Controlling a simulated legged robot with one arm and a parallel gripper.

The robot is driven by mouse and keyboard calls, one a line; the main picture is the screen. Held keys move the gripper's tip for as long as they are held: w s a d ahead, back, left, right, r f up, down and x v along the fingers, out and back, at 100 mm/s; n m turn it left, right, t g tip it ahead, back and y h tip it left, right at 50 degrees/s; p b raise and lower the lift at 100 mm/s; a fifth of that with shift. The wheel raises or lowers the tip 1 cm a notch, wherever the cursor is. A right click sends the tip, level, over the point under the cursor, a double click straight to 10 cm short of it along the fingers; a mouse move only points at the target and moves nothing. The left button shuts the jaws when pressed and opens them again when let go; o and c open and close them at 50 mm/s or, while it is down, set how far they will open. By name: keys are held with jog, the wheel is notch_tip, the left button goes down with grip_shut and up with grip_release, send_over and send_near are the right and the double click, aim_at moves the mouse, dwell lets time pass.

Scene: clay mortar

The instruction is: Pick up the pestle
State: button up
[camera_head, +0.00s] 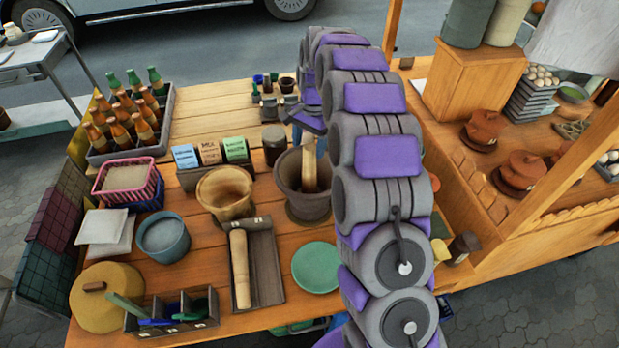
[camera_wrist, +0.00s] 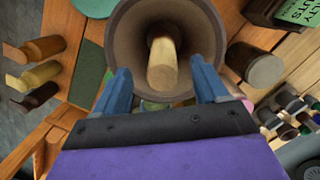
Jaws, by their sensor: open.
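The pestle (camera_head: 310,168) is a pale wooden stick standing a little tilted in the dark clay mortar (camera_head: 290,187) on the wooden table. In the wrist view the rounded top of the pestle (camera_wrist: 162,65) points up at the camera, inside the brown mortar bowl (camera_wrist: 122,36). My gripper (camera_wrist: 160,68) is open, with one blue finger on each side of the pestle. Clear gaps show between the fingers and the pestle, and I see no contact. In the head view my arm hides part of the gripper and the mortar's right side.
A wooden mortar (camera_head: 226,192) stands left of the clay one. A second wooden stick (camera_head: 240,270) lies in a dark tray (camera_head: 267,268). A dark jar (camera_head: 273,145) and several small boxes (camera_head: 209,152) stand close behind. A green plate (camera_head: 316,268) lies in front.

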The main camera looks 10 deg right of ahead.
aim_at(310, 154)
notch_tip(310, 154, down, 5)
jog(key=shift+w+a+r+b, duration=0.1)
jog(key=shift+w+r+b, duration=0.05)
jog(key=shift+b, duration=0.35)
jog(key=shift+d, duration=0.5)
jog(key=shift+a, duration=0.75)
jog(key=c, duration=0.8)
jog(key=shift+d, duration=0.55)
grip_shut()
